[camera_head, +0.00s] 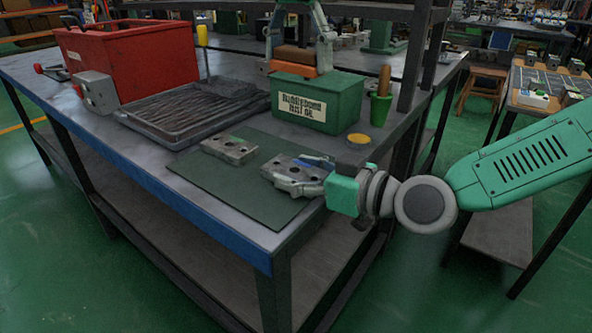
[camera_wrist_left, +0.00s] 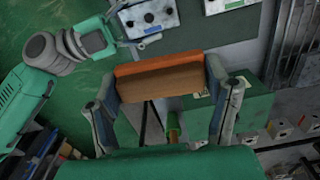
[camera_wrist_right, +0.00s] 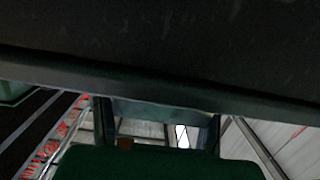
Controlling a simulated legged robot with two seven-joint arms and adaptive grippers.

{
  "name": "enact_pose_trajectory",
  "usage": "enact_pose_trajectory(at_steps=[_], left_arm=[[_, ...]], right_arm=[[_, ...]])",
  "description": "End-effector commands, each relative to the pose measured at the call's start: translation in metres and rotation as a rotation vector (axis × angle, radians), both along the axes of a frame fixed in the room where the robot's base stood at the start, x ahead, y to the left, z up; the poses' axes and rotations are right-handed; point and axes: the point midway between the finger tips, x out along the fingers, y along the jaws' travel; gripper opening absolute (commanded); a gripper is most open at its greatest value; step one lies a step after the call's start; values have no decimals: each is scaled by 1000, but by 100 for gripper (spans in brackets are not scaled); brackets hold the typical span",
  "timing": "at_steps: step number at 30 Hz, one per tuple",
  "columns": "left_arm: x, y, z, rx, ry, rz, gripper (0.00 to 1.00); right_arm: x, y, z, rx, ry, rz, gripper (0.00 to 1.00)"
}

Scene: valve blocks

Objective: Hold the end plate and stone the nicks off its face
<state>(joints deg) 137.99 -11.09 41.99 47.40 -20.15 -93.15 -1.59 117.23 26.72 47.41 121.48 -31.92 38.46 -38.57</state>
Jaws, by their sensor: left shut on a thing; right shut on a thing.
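The end plate (camera_head: 290,171), a grey block with dark holes, lies at the right edge of a dark green mat (camera_head: 247,199). It also shows at the top of the left wrist view (camera_wrist_left: 146,18). My right gripper (camera_head: 318,185) is shut on its right end; the fingertips are partly hidden in the head view. My left gripper (camera_head: 297,62) is shut on a brown and orange stone (camera_head: 294,56), holding it above the green box, away from the plate. The stone spans both fingers in the left wrist view (camera_wrist_left: 158,78). The right wrist view is mostly dark and unclear.
A second grey block (camera_head: 229,149) lies on the mat left of the plate. Behind are a labelled green box (camera_head: 318,101), a green cup (camera_head: 380,108), a yellow lid (camera_head: 359,138), a dark ribbed tray (camera_head: 190,107) and a red bin (camera_head: 130,58). The mat's front is clear.

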Motion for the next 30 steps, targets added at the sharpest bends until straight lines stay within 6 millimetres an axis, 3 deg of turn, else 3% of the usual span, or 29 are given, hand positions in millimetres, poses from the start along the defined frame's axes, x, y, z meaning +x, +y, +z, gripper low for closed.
enact_pose_trajectory(at_steps=[11,21,30], left_arm=[[0,2,-6,3,0,-1,38],[-5,28,-71,2,2,-2,38],[-7,34,-95,-4,3,0,38]], right_arm=[[0,-1,-1,-1,2,0,11],[0,0,-1,-2,3,0,11],[0,-1,-1,-2,3,0,11]])
